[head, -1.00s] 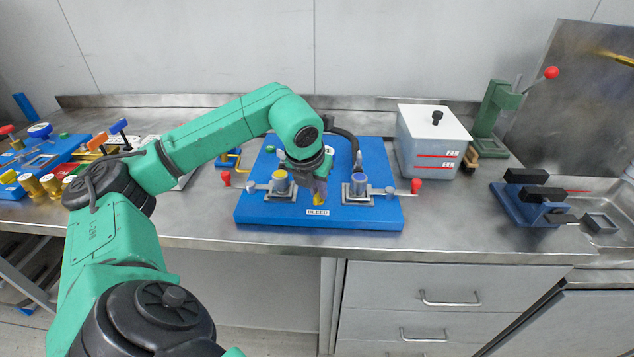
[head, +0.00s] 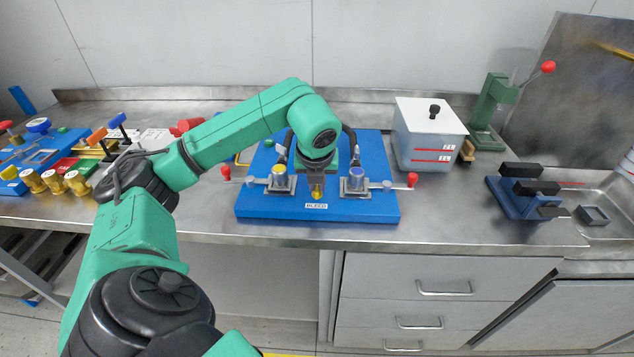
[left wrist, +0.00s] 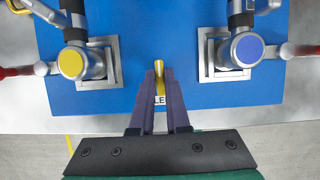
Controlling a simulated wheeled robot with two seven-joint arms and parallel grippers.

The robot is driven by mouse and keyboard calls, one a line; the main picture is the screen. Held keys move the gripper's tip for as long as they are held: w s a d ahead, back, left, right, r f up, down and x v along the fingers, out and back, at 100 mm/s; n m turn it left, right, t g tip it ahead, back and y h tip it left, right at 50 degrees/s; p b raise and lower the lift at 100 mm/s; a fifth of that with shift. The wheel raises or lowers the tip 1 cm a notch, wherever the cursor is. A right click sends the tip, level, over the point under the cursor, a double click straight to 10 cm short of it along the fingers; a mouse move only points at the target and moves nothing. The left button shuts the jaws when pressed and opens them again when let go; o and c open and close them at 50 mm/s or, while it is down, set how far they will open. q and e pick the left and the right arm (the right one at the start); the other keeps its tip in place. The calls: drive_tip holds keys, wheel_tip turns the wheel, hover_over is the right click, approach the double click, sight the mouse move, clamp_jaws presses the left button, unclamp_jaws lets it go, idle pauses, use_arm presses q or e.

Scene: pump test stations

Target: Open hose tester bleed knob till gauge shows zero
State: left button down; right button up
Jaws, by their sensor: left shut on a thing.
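The hose tester is a blue board (head: 255,208) on the steel bench, with a label reading BLEED (head: 316,206) at its front edge. The brass bleed knob (left wrist: 159,80) shows between the fingertips in the left wrist view, and its lower part shows in the head view (head: 318,195). My left gripper (left wrist: 159,95) is above the front middle of the board, pointing down, with its purple fingers shut on the knob. The gauge is not readable; my arm covers the middle of the board in the head view. My right gripper is not in view.
Clamped hose ends with a yellow cap (head: 279,169) and a blue cap (head: 355,171) flank my gripper, each with a red-tipped lever. A white-lidded tank (head: 430,145) stands to the right.

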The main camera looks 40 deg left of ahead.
use_arm(q)
drive_tip(key=shift+a+r, duration=0.1)
drive_tip(key=c, duration=0.9)
unclamp_jaws()
drive_tip(key=p+v, duration=0.3)
drive_tip(key=v, duration=1.1)
drive_tip(key=shift+s+r+p, duration=0.15)
drive_tip(key=shift+r+p, duration=0.05)
drive_tip(key=shift+p, duration=0.2)
